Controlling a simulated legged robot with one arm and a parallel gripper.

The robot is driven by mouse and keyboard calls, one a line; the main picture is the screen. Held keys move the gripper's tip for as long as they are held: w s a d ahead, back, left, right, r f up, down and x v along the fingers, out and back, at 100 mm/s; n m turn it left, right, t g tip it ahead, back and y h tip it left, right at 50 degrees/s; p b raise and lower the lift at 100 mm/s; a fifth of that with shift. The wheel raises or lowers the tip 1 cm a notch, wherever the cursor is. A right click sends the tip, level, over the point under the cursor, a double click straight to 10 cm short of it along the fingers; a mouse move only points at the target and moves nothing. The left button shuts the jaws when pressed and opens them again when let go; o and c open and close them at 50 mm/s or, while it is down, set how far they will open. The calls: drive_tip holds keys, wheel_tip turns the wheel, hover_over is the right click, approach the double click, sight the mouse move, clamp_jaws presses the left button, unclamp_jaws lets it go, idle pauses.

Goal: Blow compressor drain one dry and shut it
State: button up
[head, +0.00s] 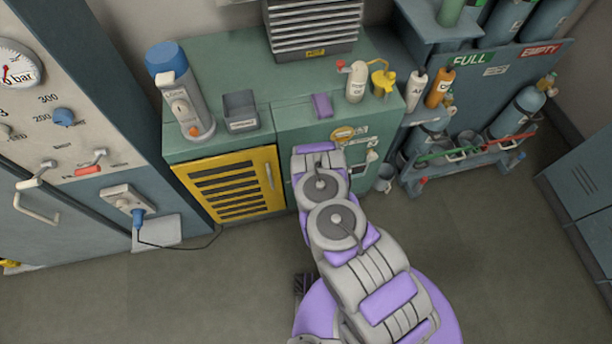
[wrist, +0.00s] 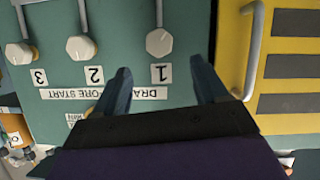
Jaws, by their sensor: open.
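Drain knob one (wrist: 159,42), a pale round knob above the label "1", is on the green compressor front (head: 290,135) in the wrist view. Knob two (wrist: 81,47) and knob three (wrist: 20,53) sit to its left, with tubes or stems running up from them. My gripper (wrist: 163,82) is open and empty. Its dark fingers point at the panel, on either side of the "1" label, and the knob shows in line with the gap beyond their tips. Contact with the knob does not show. In the head view my arm hides the drains and the gripper.
A yellow louvred door (head: 230,187) with a handle is beside the drains; its handle (wrist: 250,50) is close to my right finger. A cylinder rack (head: 465,155) is at right. Floor in front is open.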

drive_tip(key=b+x, duration=0.2)
drive_tip(key=x, duration=0.6)
drive_tip(key=shift+w, duration=0.4)
drive_tip(key=shift+a+f, duration=0.1)
drive_tip(key=shift+f, duration=0.05)
drive_tip(key=c, duration=1.1)
